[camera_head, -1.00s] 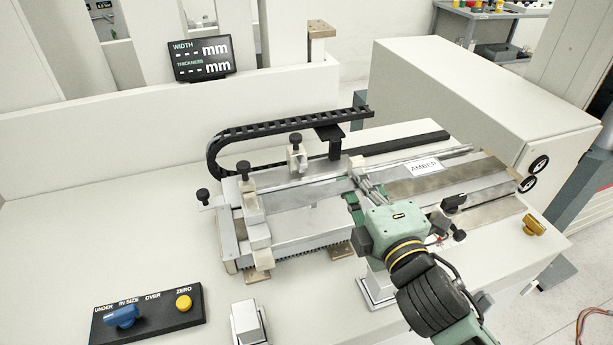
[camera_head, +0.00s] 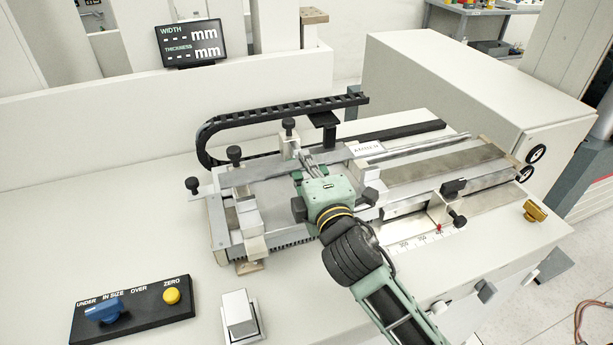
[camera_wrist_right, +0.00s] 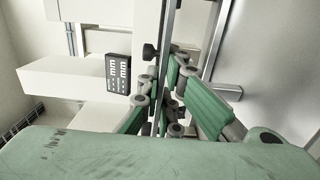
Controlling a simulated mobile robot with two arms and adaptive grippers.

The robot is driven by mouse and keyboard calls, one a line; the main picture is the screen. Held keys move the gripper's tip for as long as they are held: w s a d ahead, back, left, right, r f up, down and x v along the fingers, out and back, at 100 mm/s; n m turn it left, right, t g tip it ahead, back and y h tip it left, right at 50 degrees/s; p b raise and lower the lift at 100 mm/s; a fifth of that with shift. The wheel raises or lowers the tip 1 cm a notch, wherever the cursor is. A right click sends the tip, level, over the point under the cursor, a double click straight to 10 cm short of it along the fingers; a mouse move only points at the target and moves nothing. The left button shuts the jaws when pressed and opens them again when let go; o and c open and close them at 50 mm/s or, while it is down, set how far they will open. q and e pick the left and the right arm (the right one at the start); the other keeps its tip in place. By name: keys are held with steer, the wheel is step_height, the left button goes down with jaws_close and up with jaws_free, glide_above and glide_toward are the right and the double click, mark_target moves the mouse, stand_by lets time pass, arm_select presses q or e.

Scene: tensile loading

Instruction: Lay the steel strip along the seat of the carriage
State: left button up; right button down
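The steel strip (camera_head: 262,173) is a long thin grey bar running left to right over the carriage (camera_head: 222,222). A white label, mirrored or blurred here, shows near its right part. My right gripper (camera_head: 306,158) is over the carriage, its fingers closed around the middle of the strip. In the right wrist view the strip (camera_wrist_right: 167,50) runs between the green fingers (camera_wrist_right: 165,100). The strip's left end lies near the carriage's black-knobbed clamps. My gripper hides part of the carriage, and I cannot tell whether the strip touches the seat. My left gripper is not in view.
A black cable chain (camera_head: 270,115) arches behind the carriage. Black-knobbed clamps (camera_head: 235,155) stand up along it. A control panel (camera_head: 132,311) and a white block (camera_head: 240,315) are in front. The display (camera_head: 190,43) shows dashes. The left tabletop is clear.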

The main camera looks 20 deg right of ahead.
step_height(320, 180, down, 3)
steer(key=shift+f, duration=0.1)
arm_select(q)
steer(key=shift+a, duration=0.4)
arm_select(e)
steer(key=shift+f, duration=0.3)
steer(key=shift+f, duration=0.1)
steer(key=c, duration=2.4)
jaws_free()
steer(key=shift+f, duration=0.2)
steer(key=shift+c, duration=0.2)
steer(key=o, duration=0.5)
steer(key=shift+c, duration=0.2)
steer(key=shift+r, duration=0.1)
